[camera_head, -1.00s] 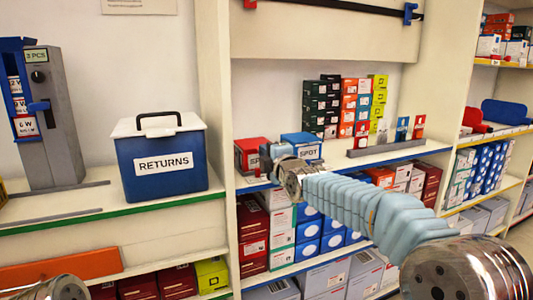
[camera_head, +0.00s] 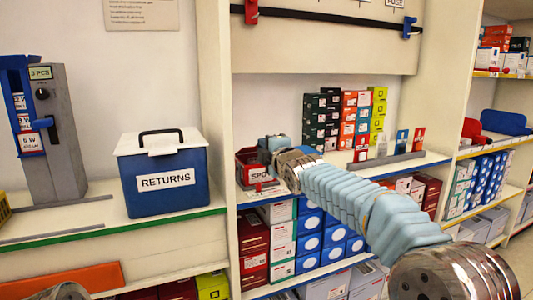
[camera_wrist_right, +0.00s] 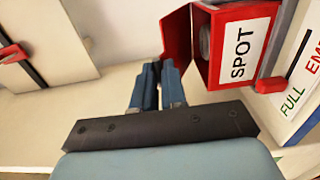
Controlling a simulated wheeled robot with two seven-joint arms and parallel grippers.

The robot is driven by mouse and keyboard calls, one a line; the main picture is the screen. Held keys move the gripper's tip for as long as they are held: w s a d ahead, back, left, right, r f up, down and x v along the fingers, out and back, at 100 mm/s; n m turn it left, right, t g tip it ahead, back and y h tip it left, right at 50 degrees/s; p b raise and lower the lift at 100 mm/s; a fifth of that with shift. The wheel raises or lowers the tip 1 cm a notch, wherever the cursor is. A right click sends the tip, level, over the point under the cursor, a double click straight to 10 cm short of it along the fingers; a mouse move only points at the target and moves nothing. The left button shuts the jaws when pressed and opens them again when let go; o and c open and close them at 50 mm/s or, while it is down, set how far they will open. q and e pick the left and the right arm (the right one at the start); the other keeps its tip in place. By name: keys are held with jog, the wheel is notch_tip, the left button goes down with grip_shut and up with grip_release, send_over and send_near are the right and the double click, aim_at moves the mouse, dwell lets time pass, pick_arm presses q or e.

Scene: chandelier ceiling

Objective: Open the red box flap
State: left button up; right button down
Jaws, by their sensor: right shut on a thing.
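The red box (camera_head: 251,177) with a SPOT label stands on the middle shelf, partly behind my right arm. In the right wrist view the red box (camera_wrist_right: 238,45) has an open side, with a greyish round thing (camera_wrist_right: 204,42) inside. Its red flap (camera_wrist_right: 177,36) stands out from the box at an angle. My right gripper (camera_head: 266,148) is at the box's top right edge; in the right wrist view its fingertips (camera_wrist_right: 158,66) are closed at the flap's edge. The exact contact is small and partly hidden. My left gripper is out of view.
A blue RETURNS bin (camera_head: 165,180) stands on the left shelf beside a grey dispenser (camera_head: 50,130). Stacked small boxes (camera_head: 345,115) stand behind my right arm. A panel marked FULL (camera_wrist_right: 300,80) is close beside the red box. Several cartons fill the shelf below.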

jog(key=shift+w+a+r+p, duration=0.1)
jog(key=shift+w+r+p, duration=0.2)
jog(key=shift+r, duration=0.2)
jog(key=shift+w+a+r+p, duration=0.1)
jog(key=shift+w+r+p, duration=0.1)
jog(key=shift+r+p, duration=0.25)
jog(key=shift+w+r+p, duration=0.25)
jog(key=shift+r, duration=0.35)
jog(key=c, duration=1.2)
grip_release()
jog(key=shift+s, duration=0.1)
jog(key=shift+f, duration=0.1)
jog(key=b+v, duration=0.8)
jog(key=v, duration=0.5)
jog(key=shift+s+d, duration=0.15)
jog(key=shift+s, duration=0.15)
jog(key=shift+c, duration=0.4)
